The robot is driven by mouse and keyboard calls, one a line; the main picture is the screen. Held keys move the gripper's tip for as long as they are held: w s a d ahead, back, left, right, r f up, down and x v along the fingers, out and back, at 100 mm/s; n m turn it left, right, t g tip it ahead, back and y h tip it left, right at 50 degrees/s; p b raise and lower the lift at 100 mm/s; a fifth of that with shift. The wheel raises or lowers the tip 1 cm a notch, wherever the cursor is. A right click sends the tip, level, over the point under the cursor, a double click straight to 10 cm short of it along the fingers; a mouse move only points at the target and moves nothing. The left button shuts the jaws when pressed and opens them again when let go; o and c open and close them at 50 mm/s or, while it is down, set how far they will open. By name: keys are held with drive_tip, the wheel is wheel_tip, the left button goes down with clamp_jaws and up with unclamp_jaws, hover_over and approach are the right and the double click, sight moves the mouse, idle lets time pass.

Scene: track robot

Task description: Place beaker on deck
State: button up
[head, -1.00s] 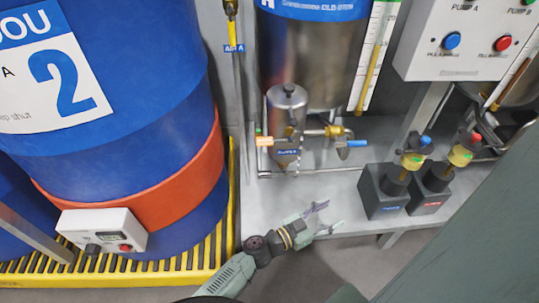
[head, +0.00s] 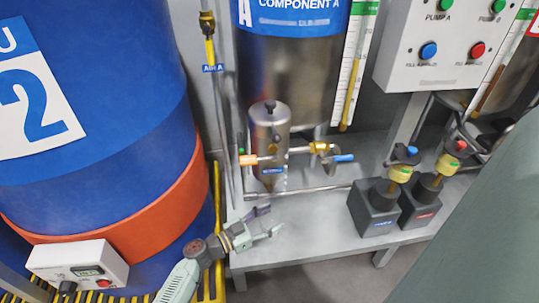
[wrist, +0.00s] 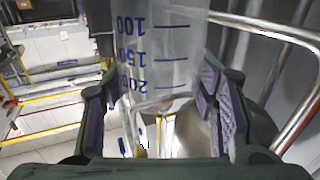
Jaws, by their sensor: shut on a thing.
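The clear beaker (wrist: 160,45) with blue marks fills the middle of the wrist view, between the purple-lined fingers of my gripper (wrist: 165,95). The gripper is shut on it. In the head view my gripper (head: 271,221) is at the left front part of the grey deck (head: 322,230), in front of the small steel cylinder. The beaker cannot be made out clearly there. Whether it touches the deck cannot be told.
The steel cylinder (head: 270,140) has an orange-ended and a blue-handled valve (head: 343,158). Two dark blocks (head: 374,208) with brass valves stand at the deck's right. A large blue drum (head: 120,120) is on the left. The front middle of the deck is clear.

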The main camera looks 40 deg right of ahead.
drive_tip(key=shift+f, duration=1.35)
drive_tip(key=shift+f+b, duration=0.15)
drive_tip(key=shift+b, duration=0.2)
drive_tip(key=o, duration=1.1)
drive_tip(key=shift+r, duration=0.3)
drive_tip(key=a, duration=0.4)
drive_tip(key=w+a, duration=0.1)
drive_tip(key=a, duration=0.7)
drive_tip(key=shift+w+f, duration=0.15)
drive_tip(key=shift+w, duration=0.25)
